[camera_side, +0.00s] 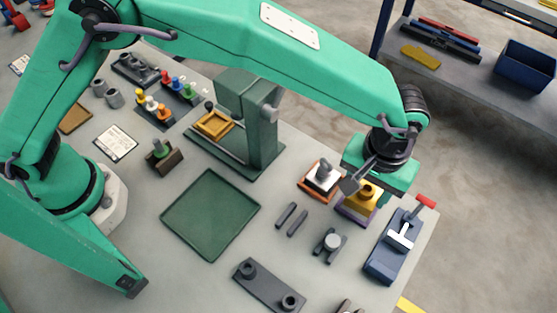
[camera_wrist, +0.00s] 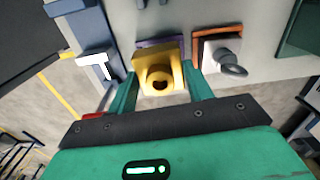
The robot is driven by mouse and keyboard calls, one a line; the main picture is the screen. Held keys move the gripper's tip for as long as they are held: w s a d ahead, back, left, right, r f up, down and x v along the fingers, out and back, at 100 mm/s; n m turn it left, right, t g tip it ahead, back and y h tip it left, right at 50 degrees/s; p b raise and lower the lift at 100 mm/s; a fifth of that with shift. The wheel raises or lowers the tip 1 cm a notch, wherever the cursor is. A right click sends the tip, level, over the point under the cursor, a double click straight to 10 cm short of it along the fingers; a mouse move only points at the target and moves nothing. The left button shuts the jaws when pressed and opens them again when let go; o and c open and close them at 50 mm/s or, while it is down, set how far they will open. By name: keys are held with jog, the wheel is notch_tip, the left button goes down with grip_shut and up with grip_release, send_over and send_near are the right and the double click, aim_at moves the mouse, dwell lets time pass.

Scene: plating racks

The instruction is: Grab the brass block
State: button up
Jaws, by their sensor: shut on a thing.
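The brass block (camera_side: 365,196), yellow with a round hollow boss on top, sits at the right part of the bench on or just over a purple-edged base (camera_side: 349,213). In the wrist view the brass block (camera_wrist: 158,71) is between the two green fingers of my gripper (camera_wrist: 160,92), with the purple base (camera_wrist: 150,44) behind it. My gripper (camera_side: 365,186) is shut on the block from above. In the side view the wrist hides part of the block. I cannot tell whether the block is clear of its base.
An orange-edged base with a white block and grey knob (camera_side: 321,178) stands close to the left. A blue vise (camera_side: 385,255) with a red handle is close to the right. A grey cylinder in a cradle (camera_side: 331,243) and dark bars (camera_side: 291,219) lie in front. A green tray (camera_side: 210,215) is empty.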

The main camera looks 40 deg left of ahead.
jog(key=s+d+r, duration=0.1)
jog(key=s+r, duration=0.5)
jog(key=s, duration=0.4)
jog(key=shift+s+d, duration=0.15)
jog(key=shift+r, duration=0.1)
